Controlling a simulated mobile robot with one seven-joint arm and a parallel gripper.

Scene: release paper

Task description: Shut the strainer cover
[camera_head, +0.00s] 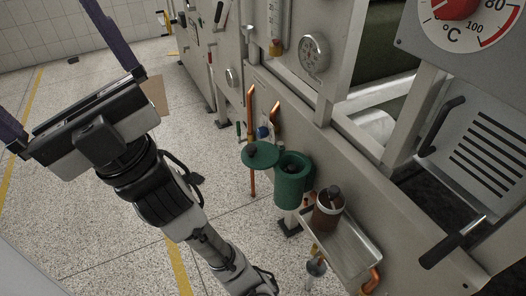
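The strainer is a green cylinder (290,188) on the lower front of the machine, near the middle of the view. Its top shows a dark opening with something dark in it. A round green cover (260,155) with a dark knob sits out to the left of the cylinder, at about rim height, leaving the top uncovered. My gripper (60,72) is at the upper left, well away from the strainer. Its two purple fingers are wide apart, with nothing seen between them. Their tips run out of the picture.
A brown pot (328,209) stands right of the strainer at a metal tray (352,246). Copper pipes (276,110) rise behind the cover. A black-handled lever (452,243) sticks out at lower right. Open speckled floor (215,165) lies between my arm and the machine.

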